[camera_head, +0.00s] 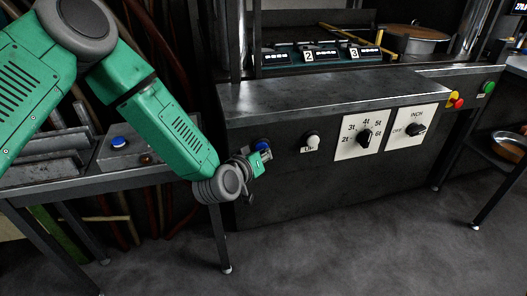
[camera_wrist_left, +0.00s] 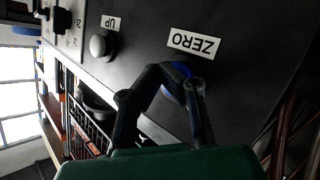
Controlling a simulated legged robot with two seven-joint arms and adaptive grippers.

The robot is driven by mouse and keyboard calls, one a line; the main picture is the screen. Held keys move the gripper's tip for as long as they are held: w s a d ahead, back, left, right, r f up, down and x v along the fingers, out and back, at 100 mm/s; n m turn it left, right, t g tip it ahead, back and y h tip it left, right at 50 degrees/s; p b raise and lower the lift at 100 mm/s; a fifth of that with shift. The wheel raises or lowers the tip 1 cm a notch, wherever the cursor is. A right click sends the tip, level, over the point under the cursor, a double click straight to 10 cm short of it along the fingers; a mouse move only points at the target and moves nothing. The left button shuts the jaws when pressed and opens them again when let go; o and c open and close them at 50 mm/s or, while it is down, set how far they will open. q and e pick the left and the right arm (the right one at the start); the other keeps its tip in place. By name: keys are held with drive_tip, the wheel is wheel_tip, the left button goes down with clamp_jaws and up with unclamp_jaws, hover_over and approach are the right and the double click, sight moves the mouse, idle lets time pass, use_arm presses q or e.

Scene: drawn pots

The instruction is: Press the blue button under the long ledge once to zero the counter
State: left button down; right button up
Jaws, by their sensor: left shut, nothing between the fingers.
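The blue button (camera_head: 263,145) sits on the dark front panel under the long ledge (camera_head: 330,95), near its left end. In the left wrist view the blue button (camera_wrist_left: 181,68) shows beside the white ZERO label (camera_wrist_left: 195,42), partly hidden by my fingers. My left gripper (camera_head: 267,154) is shut and empty, right at the button. In the left wrist view its fingertips (camera_wrist_left: 170,75) overlap the button; I cannot tell whether they touch it or press it in. My right gripper is in neither view.
A white UP button (camera_head: 312,139) and two dial plates (camera_head: 366,137) sit to the right on the same panel. Yellow, red and green buttons (camera_head: 487,88) are farther right. Another blue button (camera_head: 119,142) stands on the left bench. The floor in front is clear.

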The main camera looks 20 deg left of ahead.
use_arm(q)
drive_tip(key=shift+s+d, duration=0.6)
drive_tip(key=shift+s, duration=0.25)
drive_tip(key=shift+p, duration=0.3)
drive_tip(key=s+d, duration=0.2)
drive_tip(key=s+p, duration=0.1)
drive_tip(key=s, duration=0.1)
drive_tip(key=shift+s+d, duration=0.1)
drive_tip(key=shift+d, duration=0.3)
